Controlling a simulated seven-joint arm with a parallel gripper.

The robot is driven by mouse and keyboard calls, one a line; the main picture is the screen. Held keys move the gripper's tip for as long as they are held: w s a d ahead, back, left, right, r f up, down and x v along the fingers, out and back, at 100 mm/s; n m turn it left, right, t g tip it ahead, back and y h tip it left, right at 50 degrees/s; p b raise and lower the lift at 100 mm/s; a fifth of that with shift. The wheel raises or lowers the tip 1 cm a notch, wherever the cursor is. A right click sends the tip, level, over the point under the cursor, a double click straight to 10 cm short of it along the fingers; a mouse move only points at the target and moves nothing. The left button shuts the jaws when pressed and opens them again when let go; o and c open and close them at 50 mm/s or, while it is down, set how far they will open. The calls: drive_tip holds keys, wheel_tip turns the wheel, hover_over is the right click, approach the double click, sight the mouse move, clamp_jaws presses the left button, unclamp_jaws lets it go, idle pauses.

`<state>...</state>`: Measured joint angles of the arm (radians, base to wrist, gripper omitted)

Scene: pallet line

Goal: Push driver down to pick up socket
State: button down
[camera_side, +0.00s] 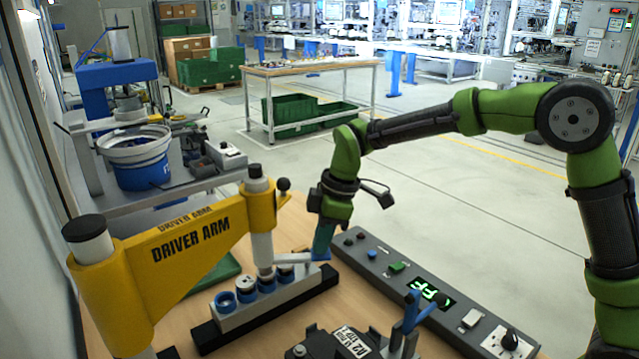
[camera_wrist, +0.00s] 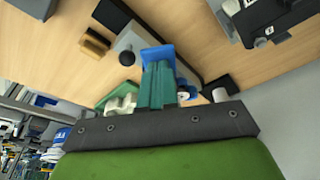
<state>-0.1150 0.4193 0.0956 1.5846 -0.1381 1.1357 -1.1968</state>
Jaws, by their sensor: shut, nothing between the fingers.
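The yellow driver arm (camera_side: 195,240) reaches in from the left in the side view. Its upright grey driver (camera_side: 261,248) has a dark cap and a black ball knob (camera_side: 284,185) near the top. The driver's lower end is at the socket rack (camera_side: 275,300), among the blue-ringed sockets (camera_side: 225,299); I cannot tell whether it touches one. My gripper (camera_side: 321,243) points down beside the far right end of the rack, lower than the knob and apart from it. Its teal fingers are shut and empty. The blue-tipped fingers also show in the wrist view (camera_wrist: 157,55).
A grey control panel (camera_side: 420,290) with a lit green display lies right of the rack. A dark labelled fixture (camera_side: 345,342) and a blue-handled tool (camera_side: 410,315) stand at the front. A green tray (camera_side: 215,270) lies behind the driver arm.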

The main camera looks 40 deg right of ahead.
drive_tip(key=shift+s+f, duration=0.1)
drive_tip(key=shift+f, duration=0.05)
wheel_tip(320, 180, up, 9)
idle(0.9)
drive_tip(key=s+d+m+t, duration=0.2)
drive_tip(key=s+d+m, duration=0.2)
drive_tip(key=s+m, duration=0.3)
drive_tip(key=s+d+m+t, duration=0.3)
drive_tip(key=s+d+m, duration=0.2)
drive_tip(key=s, duration=1)
drive_tip(key=m, duration=0.3)
drive_tip(key=shift+s+t, duration=0.3)
